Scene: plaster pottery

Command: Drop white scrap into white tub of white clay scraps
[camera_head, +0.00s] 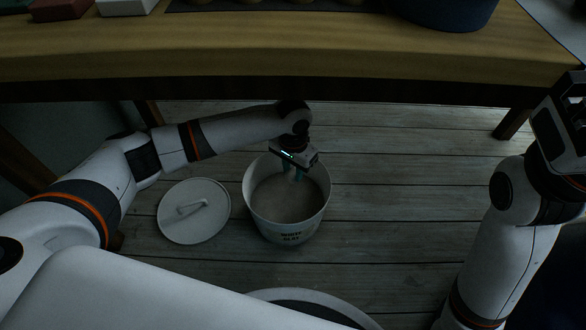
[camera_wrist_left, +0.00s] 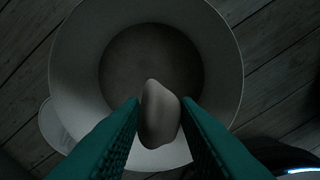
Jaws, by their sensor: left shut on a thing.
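The white tub (camera_head: 287,228) stands on the floor, labelled as white clay, with pale clay inside. It also fills much of the left wrist view (camera_wrist_left: 75,65). My left gripper (camera_head: 296,176) reaches down over the tub's mouth. In the left wrist view its teal fingers are shut on the white scrap (camera_wrist_left: 160,115), a pale lump held above the tub's opening. In the head view the scrap is small and dim between the fingers. My right arm is at the right edge of the head view; its fingers cannot be made out.
A white lid (camera_head: 194,211) with a handle lies on the plank floor left of the tub. A wooden table (camera_head: 300,55) runs along the back, with a dark blue vessel (camera_head: 445,12) and blocks on it. The floor right of the tub is clear.

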